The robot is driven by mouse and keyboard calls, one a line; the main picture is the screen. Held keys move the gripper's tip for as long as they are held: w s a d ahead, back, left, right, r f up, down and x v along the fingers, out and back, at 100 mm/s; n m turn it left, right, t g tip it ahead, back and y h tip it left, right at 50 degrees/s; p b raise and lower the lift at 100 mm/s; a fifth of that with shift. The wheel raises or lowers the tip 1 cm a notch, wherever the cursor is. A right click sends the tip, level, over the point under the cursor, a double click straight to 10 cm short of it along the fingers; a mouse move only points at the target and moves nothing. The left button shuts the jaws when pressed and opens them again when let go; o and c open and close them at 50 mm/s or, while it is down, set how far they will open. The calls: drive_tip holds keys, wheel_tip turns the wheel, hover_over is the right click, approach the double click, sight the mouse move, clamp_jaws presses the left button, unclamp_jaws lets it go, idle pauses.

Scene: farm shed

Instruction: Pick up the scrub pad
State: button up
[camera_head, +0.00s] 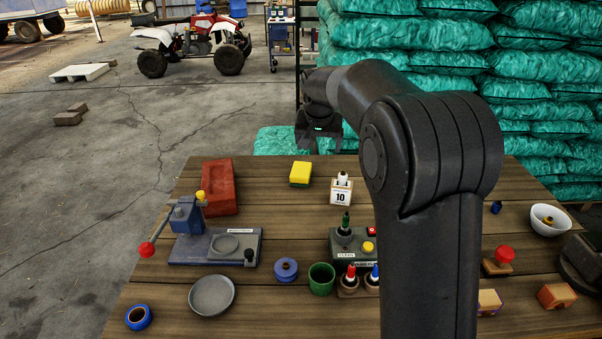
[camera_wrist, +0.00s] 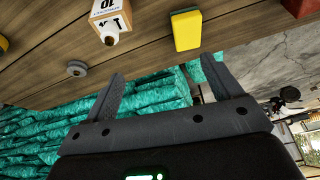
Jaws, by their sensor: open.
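The scrub pad is a yellow block with a thin green layer, lying near the far edge of the table (camera_head: 222,306). It shows in the head view (camera_head: 301,172) and at the top of the wrist view (camera_wrist: 187,32). My gripper (camera_head: 319,147) is open and empty, above and beyond the table's far edge, slightly right of the pad. In the wrist view my fingers (camera_wrist: 162,70) stand apart with nothing between them. The pad lies past the right finger's tip, not touching it.
A red brick (camera_head: 220,187) lies left of the pad. Green sacks (camera_head: 420,50) are stacked behind.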

approach(301, 169)
drive_tip(key=shift+w, duration=0.15)
drive_tip(key=x, duration=1)
drive_tip(key=shift+f, duration=0.25)
drive_tip(key=shift+f, duration=0.2)
drive_tip(key=shift+c, duration=0.4)
drive_tip(key=c, duration=1)
